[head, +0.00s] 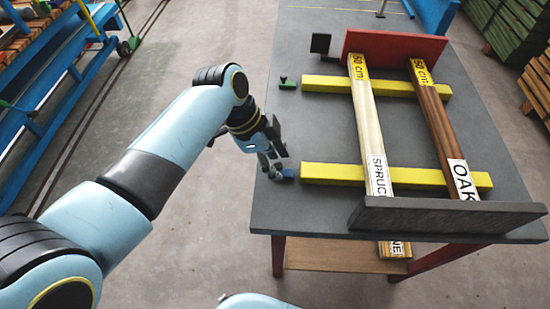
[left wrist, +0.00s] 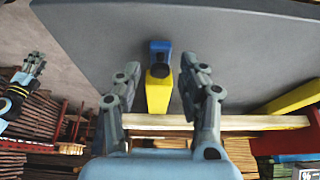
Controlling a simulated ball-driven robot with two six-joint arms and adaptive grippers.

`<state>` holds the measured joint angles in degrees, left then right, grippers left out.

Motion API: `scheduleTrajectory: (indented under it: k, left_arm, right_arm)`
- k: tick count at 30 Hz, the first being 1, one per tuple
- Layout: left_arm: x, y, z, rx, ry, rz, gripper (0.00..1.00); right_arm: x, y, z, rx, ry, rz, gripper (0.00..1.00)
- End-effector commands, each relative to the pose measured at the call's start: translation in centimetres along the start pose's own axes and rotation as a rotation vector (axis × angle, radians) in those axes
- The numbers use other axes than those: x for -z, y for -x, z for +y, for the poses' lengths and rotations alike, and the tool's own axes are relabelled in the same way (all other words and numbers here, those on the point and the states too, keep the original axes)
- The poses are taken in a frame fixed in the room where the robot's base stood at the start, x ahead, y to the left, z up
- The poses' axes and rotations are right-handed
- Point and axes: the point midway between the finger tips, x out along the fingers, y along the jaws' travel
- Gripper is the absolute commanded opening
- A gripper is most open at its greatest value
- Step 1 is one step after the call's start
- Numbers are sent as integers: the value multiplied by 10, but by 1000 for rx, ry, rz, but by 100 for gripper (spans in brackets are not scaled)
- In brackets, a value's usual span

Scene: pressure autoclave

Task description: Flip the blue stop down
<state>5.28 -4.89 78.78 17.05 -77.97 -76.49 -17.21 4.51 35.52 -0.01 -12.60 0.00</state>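The blue stop (head: 288,173) is on the grey table at the left end of the near yellow bar (head: 330,174). In the left wrist view the blue stop (left wrist: 160,47) lies beyond a dark round part, in line with the yellow bar (left wrist: 158,96). I cannot tell whether its flap is up or down. My left gripper (head: 273,165) is right beside the stop in the head view, partly covering it.
A spruce board (head: 370,120) and an oak board (head: 436,120) lie across both yellow bars. A dark rail (head: 440,217) stands in front, a red block (head: 395,45) behind. A green stop (head: 288,85) sits by the far yellow bar (head: 330,84). The table's left edge is near my gripper.

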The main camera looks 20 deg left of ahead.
Motion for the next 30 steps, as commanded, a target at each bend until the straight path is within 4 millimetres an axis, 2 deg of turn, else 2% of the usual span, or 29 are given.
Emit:
scheduleTrajectory:
  k: [1,9,14,23,30]
  left_arm:
    - [0,0,0,0,0,0,33]
    - [0,0,0,0,0,0,0]
    - [-1,0,0,-1,1,8,0]
    - [-10,-4,0,-1,1,140,0]
    - [-9,-4,0,0,1,147,0]
  right_arm:
    - [0,0,0,0,0,0,40]
    - [0,0,0,0,0,0,40]
    - [0,0,0,0,0,0,40]
    - [0,-3,2,-2,1,0,40]
    - [0,-2,2,-2,1,0,40]
